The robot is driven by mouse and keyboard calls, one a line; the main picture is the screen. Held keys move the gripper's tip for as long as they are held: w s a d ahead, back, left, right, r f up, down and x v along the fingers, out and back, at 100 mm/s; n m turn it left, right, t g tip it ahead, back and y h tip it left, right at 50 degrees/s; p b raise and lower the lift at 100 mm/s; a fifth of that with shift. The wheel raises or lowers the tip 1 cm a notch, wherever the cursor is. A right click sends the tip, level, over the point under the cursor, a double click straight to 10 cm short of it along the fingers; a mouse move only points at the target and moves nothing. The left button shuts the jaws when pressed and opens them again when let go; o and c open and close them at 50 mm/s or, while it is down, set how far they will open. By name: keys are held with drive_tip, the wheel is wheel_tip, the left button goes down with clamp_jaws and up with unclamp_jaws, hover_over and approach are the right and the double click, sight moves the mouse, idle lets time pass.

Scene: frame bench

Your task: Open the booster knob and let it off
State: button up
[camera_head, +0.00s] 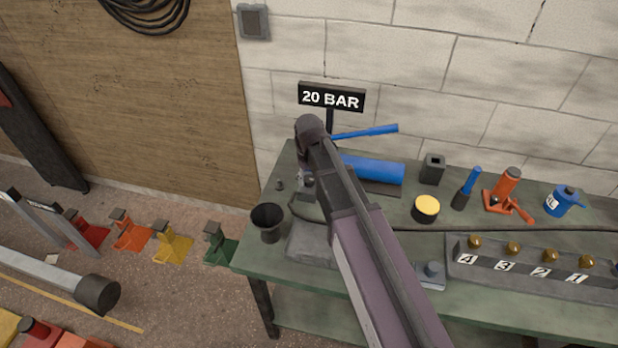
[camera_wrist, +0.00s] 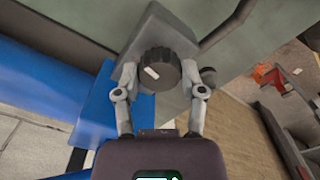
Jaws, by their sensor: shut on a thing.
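The black round booster knob (camera_wrist: 160,70), with a white mark on its face, is in the middle of the wrist view, on a grey block. My gripper (camera_wrist: 158,82) has one finger on each side of it and is shut on it; the exact contact is hard to see. In the head view my arm covers most of the knob and gripper. The booster's blue cylinder (camera_head: 375,170) and blue lever (camera_head: 365,132) show to the right of my wrist. A sign (camera_head: 331,97) reading "20 BAR" stands behind.
On the green bench (camera_head: 500,305) stand a black cup (camera_head: 267,222), a yellow-topped can (camera_head: 426,208), an orange jack (camera_head: 507,190), a blue can (camera_head: 563,200) and a numbered block (camera_head: 530,268) with brass knobs. A brick wall is close behind. Coloured pedal-like stands are on the floor at left.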

drive_tip(key=shift+s+n, duration=0.1)
drive_tip(key=shift+n, duration=0.3)
drive_tip(key=o, duration=1.1)
drive_tip(key=shift+o, duration=0.2)
drive_tip(key=shift+m, duration=0.3)
